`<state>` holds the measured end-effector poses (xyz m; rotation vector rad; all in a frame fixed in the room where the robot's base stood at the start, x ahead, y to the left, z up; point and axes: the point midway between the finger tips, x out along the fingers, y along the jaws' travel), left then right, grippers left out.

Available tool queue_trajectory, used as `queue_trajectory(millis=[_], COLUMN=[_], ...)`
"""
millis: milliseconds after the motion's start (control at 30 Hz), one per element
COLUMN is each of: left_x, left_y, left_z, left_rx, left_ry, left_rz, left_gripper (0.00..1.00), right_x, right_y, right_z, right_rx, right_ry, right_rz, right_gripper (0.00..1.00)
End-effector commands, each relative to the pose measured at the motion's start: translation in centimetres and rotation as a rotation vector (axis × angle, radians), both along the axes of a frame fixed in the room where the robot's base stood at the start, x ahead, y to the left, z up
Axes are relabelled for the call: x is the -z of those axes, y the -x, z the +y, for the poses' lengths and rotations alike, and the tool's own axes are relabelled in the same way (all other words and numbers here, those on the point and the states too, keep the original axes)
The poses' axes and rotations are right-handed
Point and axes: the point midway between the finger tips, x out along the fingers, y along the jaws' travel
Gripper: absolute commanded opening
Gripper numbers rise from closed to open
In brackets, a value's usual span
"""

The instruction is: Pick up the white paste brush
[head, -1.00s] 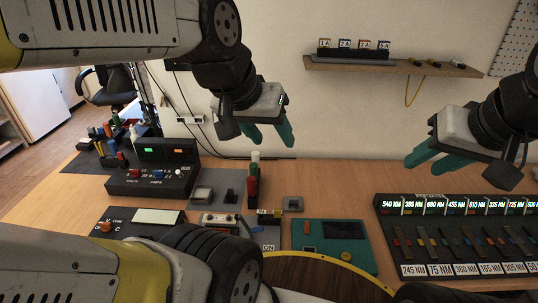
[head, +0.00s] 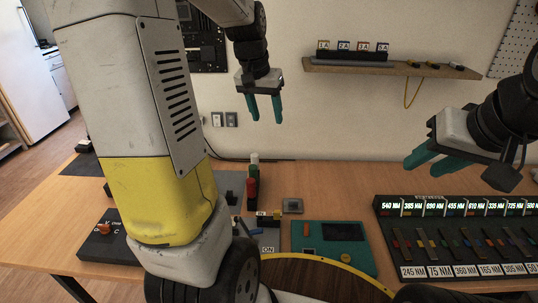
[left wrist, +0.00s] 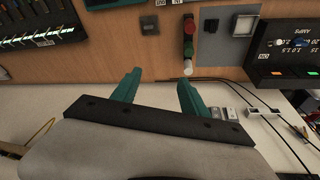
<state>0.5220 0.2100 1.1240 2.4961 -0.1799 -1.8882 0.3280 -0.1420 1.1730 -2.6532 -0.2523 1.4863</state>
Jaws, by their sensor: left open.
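A row of upright red (head: 251,188), green (head: 254,170) and white (head: 254,157) pieces stands near the back of the bench. The white piece (left wrist: 187,68) also shows at the end of the row in the left wrist view; I cannot tell whether it is the paste brush. My left gripper (head: 265,110) is open and empty, fingers down, in the air in front of the wall and above that row. Its two teal fingers (left wrist: 160,82) are apart in the left wrist view. My right gripper (head: 425,165) is open and empty above the bench at the right.
A lit wavelength rack (head: 455,205) stands at the right of the bench. A teal device (head: 333,245) lies left of it. A wall shelf (head: 395,68) holds small labelled blocks. My left arm hides much of the left bench. Bare wood lies behind the teal device.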

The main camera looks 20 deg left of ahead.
Motion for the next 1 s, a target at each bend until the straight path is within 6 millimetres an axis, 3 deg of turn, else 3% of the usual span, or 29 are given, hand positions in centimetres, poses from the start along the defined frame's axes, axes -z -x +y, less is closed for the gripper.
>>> queue_trajectory(millis=[200, 500, 633, 1000], left_x=[6.6, 16.6, 19.1, 22.8], left_y=[-6.0, -11.0, -11.8, -12.0], left_z=[3.3, 7.4, 8.3, 8.6], left_rx=[0.015, 0.046, 0.057, 0.061], left_ry=[-0.042, -0.090, -0.101, -0.105], left_rz=[0.107, 0.232, 0.259, 0.271], left_gripper=[0.52, 0.52, 0.52, 0.52], right_x=[0.0, 0.0, 0.0, 0.0], right_y=[0.0, 0.0, 0.0, 0.0], right_z=[0.0, 0.0, 0.0, 0.0], right_rx=[0.000, 0.000, 0.000, 0.000], right_ry=[0.000, 0.000, 0.000, 0.000], right_rz=[0.000, 0.000, 0.000, 0.000], right_gripper=[0.36, 0.36, 0.36, 0.36])
